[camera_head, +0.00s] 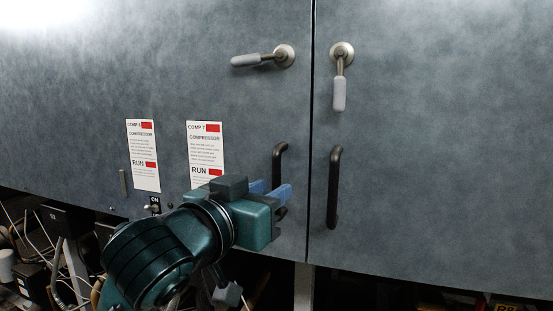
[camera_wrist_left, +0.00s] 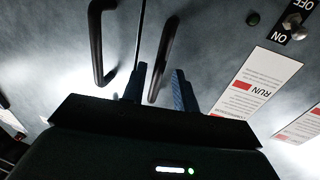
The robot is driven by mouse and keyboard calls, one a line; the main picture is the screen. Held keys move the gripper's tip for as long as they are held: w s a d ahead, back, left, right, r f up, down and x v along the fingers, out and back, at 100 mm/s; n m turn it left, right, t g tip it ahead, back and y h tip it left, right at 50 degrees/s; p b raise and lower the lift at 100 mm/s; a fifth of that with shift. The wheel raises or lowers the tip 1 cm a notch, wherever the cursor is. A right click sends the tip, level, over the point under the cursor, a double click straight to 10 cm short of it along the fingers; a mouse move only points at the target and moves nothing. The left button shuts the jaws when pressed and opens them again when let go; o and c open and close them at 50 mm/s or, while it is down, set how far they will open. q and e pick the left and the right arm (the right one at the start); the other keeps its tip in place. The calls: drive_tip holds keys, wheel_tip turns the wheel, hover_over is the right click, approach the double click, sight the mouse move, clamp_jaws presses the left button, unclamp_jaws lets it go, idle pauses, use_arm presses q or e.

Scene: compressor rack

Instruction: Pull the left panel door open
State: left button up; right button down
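The left panel door (camera_head: 120,70) is a grey, mottled panel that sits shut at the vertical seam. Its black bar handle (camera_head: 278,158) stands upright near the seam, and its grey lever latch (camera_head: 262,59) above points left, level. My left gripper (camera_head: 272,190) is at the lower part of this handle with its blue fingers toward the door. In the left wrist view the handle (camera_wrist_left: 163,58) runs down between the two parted fingers (camera_wrist_left: 158,90), with gaps beside it, so no grip shows. My right gripper is out of view.
The right panel door (camera_head: 440,130) has its own black handle (camera_head: 334,188) close to the seam and a lever latch (camera_head: 340,90) hanging down. Two labels and a switch (camera_head: 153,206) are left of my gripper. Cables and machinery lie below the doors.

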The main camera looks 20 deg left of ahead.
use_arm(q)
drive_tip(key=shift+r+p, duration=0.2)
drive_tip(key=shift+p, duration=0.25)
drive_tip(key=shift+f+x, duration=0.15)
drive_tip(key=shift+x, duration=0.55)
drive_tip(key=shift+f+x, duration=0.1)
drive_tip(key=shift+x, duration=0.6)
drive_tip(key=shift+d, duration=0.1)
clamp_jaws()
